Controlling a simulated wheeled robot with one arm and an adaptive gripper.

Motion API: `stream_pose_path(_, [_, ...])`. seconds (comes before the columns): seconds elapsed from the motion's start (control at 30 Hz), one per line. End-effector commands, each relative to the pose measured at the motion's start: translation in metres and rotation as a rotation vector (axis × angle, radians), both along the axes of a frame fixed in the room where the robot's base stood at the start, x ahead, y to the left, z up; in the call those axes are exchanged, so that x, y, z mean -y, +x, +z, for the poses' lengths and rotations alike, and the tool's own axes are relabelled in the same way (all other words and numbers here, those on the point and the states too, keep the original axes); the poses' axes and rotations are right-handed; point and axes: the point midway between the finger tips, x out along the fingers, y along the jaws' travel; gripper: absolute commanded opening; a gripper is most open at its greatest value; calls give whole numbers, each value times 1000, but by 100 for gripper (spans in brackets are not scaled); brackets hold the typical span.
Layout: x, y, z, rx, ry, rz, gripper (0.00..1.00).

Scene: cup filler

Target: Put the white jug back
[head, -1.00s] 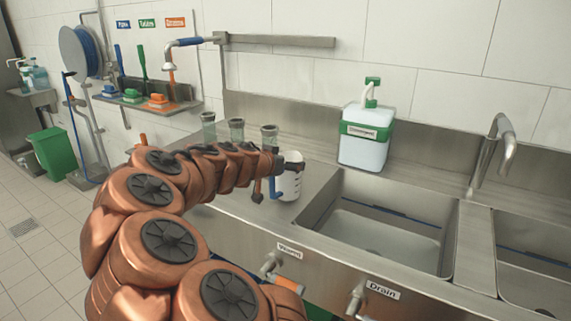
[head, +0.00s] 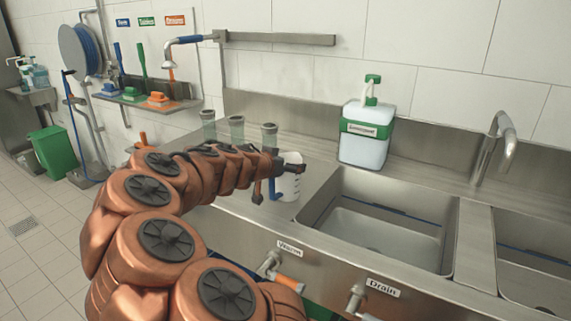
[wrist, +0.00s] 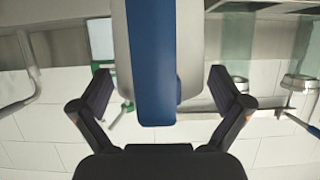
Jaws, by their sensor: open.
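The white jug (head: 290,187) stands upright on the steel counter, left of the near sink basin. Its blue handle (head: 273,190) faces left and down in the head view. My gripper (head: 296,166) is at the jug's upper part and hides its rim. In the wrist view, my gripper (wrist: 163,78) is open, with one finger on each side of the blue handle (wrist: 152,60) and visible gaps on both sides. The jug's pale body (wrist: 188,45) shows behind the handle.
Three clear cups (head: 237,128) stand in a row behind my arm on the counter. A detergent bottle (head: 365,148) with a green pump stands behind the sink (head: 385,230). A faucet (head: 495,145) is at the right, and a wall rail (head: 280,39) runs above.

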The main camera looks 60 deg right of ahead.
Motion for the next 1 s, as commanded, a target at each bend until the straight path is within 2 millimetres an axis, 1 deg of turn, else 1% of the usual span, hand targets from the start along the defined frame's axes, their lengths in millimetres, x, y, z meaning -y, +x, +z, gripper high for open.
stream_pose_path(0.17, [0, 0, 5, -1, 0, 0, 100])
stream_pose_path(0.27, [-9, 1, 6, 1, -2, 3, 100])
stream_pose_path(0.8, [-84, -3, 38, 3, -2, 4, 100])
stream_pose_path(1.0, [-104, -4, 47, 0, -1, 1, 100])
